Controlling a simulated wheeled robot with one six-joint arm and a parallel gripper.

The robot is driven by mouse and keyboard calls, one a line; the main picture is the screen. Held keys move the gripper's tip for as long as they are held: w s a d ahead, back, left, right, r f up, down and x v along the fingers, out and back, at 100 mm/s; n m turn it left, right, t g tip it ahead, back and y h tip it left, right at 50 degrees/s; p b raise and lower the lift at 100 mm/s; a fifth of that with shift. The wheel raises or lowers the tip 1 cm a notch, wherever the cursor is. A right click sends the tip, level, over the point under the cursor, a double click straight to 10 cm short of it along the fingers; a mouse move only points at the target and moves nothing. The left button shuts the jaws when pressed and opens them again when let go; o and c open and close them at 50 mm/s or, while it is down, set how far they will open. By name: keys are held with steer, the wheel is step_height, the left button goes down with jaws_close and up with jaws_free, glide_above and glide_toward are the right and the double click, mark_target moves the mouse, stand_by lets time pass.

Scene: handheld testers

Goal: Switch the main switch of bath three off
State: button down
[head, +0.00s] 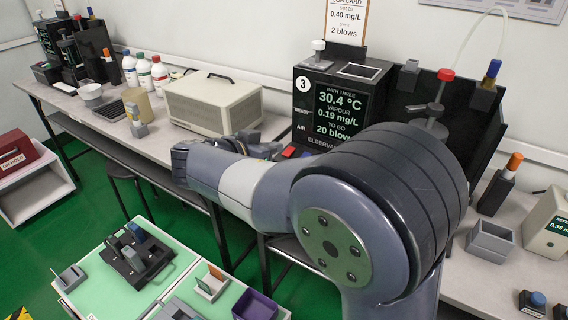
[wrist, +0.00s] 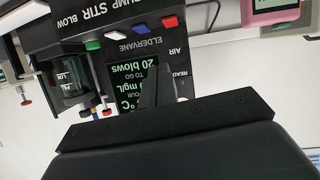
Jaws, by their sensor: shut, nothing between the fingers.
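Bath three is a black box with a lit screen (head: 338,108) reading 30.4 °C, vapour 0.19 mg/L, 20 blows to go. PUMP, STIR and BLOW lettering shows, but no MAIN label is readable. A red switch (head: 289,152) shows in the head view. My gripper (wrist: 165,82) is shut and empty, close in front of the panel, overlapping the screen; whether it touches is unclear.
My arm hides the bath's lower right in the head view. A beige box (head: 212,108) stands left of the bath, bottles (head: 144,75) beyond it. A small grey open box (head: 491,241) lies at right. A green-topped table (head: 95,265) stands in front.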

steer(key=shift+s+a+t+b, duration=0.35)
steer(key=shift+a+t+b, duration=0.4)
steer(key=shift+t, duration=0.1)
steer(key=shift+s+a+t+b, duration=0.35)
steer(key=shift+a+t+b, duration=0.35)
steer(key=shift+t, duration=0.15)
steer(key=shift+d, duration=0.1)
glide_above(284, 154)
steer(key=shift+s+f, duration=0.1)
steer(key=shift+f, duration=0.55)
step_height(284, 154, down, 3)
steer(key=shift+r+b, duration=0.1)
steer(key=shift+b, duration=0.25)
steer(key=shift+f, duration=0.55)
